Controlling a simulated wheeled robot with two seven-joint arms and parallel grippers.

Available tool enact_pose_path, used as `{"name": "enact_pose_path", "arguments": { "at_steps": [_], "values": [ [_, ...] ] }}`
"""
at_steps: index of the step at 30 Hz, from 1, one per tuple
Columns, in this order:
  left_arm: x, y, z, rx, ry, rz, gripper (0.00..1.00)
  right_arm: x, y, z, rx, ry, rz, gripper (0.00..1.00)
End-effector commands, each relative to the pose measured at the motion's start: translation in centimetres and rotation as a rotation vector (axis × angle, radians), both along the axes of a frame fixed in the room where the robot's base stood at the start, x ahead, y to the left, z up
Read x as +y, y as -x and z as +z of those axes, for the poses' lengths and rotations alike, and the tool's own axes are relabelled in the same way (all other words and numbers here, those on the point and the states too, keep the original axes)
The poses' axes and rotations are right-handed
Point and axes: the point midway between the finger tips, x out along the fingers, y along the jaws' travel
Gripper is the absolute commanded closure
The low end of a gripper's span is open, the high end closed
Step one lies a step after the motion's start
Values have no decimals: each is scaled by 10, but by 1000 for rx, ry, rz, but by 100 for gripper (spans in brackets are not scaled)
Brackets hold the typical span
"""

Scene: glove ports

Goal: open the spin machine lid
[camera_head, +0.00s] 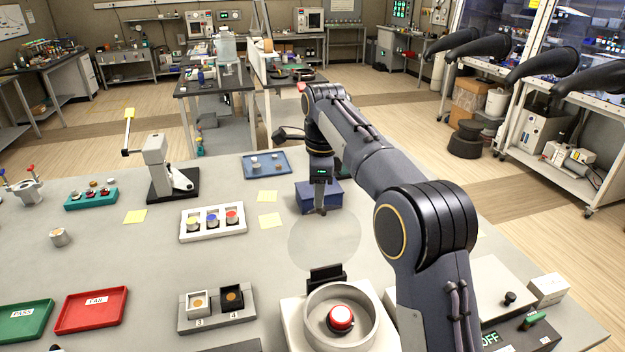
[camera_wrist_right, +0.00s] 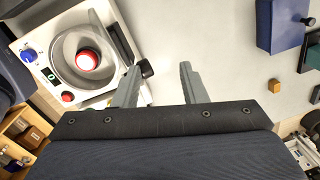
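The spin machine (camera_head: 293,322) is at the bottom centre of the head view, a pale housing with a round bowl and a red-and-white part (camera_head: 340,318) inside. Its clear round lid (camera_head: 325,240) stands raised behind the black hinge block (camera_head: 326,278), leaving the bowl uncovered. My right gripper (camera_head: 320,211) is just beyond the lid's upper edge. In the right wrist view its fingers (camera_wrist_right: 158,78) are apart with nothing between them. A small black knob (camera_wrist_right: 147,68) is close beside the left finger there; I cannot tell whether they touch. My left gripper is not in view.
A blue box (camera_head: 305,196) stands beside my right gripper. A white tray of capped vials (camera_head: 213,234), a numbered holder (camera_head: 217,315), and red (camera_head: 92,311) and green (camera_head: 25,322) trays lie to the left. Bare tabletop lies left of the lid.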

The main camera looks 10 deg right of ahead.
Motion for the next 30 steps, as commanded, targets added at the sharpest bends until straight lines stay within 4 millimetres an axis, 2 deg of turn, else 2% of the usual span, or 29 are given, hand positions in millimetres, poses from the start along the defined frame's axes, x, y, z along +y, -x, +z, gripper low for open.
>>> {"name": "enact_pose_path", "arguments": {
  "at_steps": [2, 17, 30],
  "values": [
    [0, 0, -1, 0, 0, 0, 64, 0, -5, -7, 15, 3, 0, 57],
    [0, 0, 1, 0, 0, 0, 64, 3, -42, -3, 0, 0, 2, 57],
    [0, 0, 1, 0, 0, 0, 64, 3, -46, -2, -1, -2, 4, 57]
  ]
}}
